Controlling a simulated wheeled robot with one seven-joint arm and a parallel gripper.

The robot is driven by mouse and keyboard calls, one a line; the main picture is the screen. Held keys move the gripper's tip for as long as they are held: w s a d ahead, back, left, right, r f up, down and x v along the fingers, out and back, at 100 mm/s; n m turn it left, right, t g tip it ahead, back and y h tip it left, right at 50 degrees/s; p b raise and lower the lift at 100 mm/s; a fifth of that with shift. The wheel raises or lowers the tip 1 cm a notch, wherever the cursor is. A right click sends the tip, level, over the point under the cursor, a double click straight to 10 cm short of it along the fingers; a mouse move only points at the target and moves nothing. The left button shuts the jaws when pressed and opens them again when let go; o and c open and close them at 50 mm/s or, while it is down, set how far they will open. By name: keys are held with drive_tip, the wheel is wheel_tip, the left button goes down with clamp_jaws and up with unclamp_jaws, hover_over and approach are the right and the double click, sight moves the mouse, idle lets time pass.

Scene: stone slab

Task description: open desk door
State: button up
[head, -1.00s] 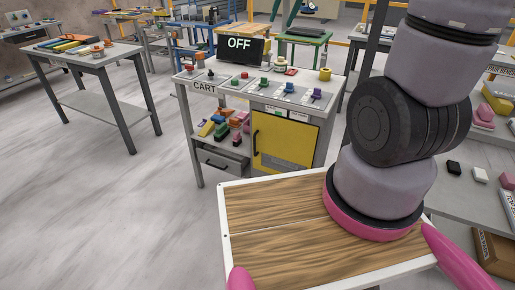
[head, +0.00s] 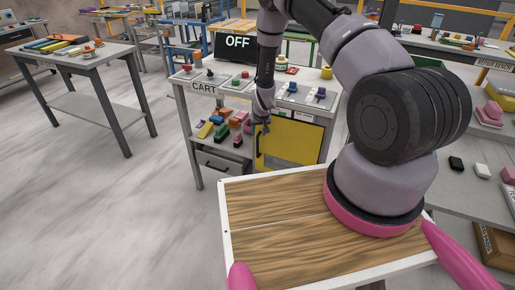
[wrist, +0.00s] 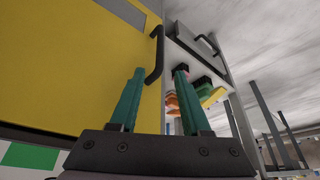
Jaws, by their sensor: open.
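The yellow desk door (head: 290,145) is on the right side of the desk front and looks closed. Its black bar handle (head: 257,158) stands upright near the door's left edge. My gripper (head: 262,128) is in front of the desk by the handle's upper end, partly covering the door's upper left corner. In the wrist view, the two teal fingers of my gripper (wrist: 160,70) are apart and empty. The handle (wrist: 158,55) appears between the fingertips, nearer the left one. The yellow door (wrist: 80,65) fills the left side there. I cannot tell whether a finger touches the handle.
The desk's open shelf (head: 222,148) holds several coloured blocks beside the door, above a drawer (head: 222,165). Knobs and an OFF screen (head: 237,42) are on top. My wood-topped base fills the foreground. A table (head: 85,55) stands at left, with clear floor between.

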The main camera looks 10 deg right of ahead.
approach(258, 155)
drive_tip(key=w+f, duration=0.4)
drive_tip(key=shift+w+f, duration=0.25)
drive_tip(key=shift+w, duration=0.05)
clamp_jaws()
idle(1.4)
